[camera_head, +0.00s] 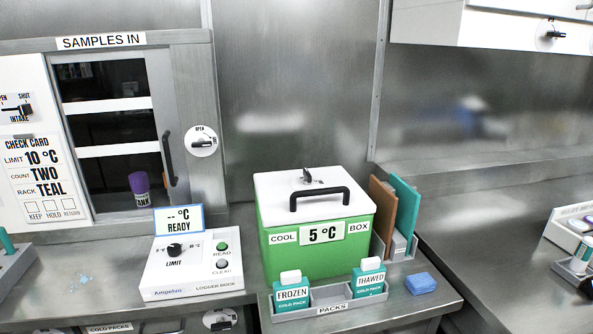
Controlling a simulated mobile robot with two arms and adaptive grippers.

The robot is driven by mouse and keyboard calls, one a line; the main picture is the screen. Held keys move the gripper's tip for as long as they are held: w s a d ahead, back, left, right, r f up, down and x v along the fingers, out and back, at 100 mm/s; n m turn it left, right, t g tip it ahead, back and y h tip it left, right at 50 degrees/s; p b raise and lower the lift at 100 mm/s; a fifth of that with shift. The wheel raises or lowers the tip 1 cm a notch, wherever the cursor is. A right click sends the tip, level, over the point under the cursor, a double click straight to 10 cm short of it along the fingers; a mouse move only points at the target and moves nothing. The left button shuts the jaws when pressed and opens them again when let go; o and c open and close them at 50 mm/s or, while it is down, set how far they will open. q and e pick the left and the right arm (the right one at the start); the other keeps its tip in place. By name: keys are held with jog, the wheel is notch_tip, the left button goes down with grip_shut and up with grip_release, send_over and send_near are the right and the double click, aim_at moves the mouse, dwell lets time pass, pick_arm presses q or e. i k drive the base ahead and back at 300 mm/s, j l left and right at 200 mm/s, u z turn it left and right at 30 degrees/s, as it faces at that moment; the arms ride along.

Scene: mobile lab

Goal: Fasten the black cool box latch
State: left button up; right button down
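The green cool box (280,252) stands on the steel counter with its white lid (275,190) on and looking closed. A small black latch (307,176) sits on top of the lid toward the back, beside a small marking too small to read. A black bar handle (320,192) runs along the front of the lid. The box front carries labels reading COOL, 5 °C and BOX. Neither of my grippers is in view, and nothing touches the box lid or latch.
A PACKS tray (332,308) with FROZEN (291,292) and THAWED (370,277) packs stands before the box. Brown (382,212) and teal (404,215) panels stand at its right. The logger dock (193,268) is left. A blue sponge (421,283) lies right. Space above the lid is clear.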

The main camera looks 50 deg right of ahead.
aim_at(308, 180)
jog(key=z, duration=1.7)
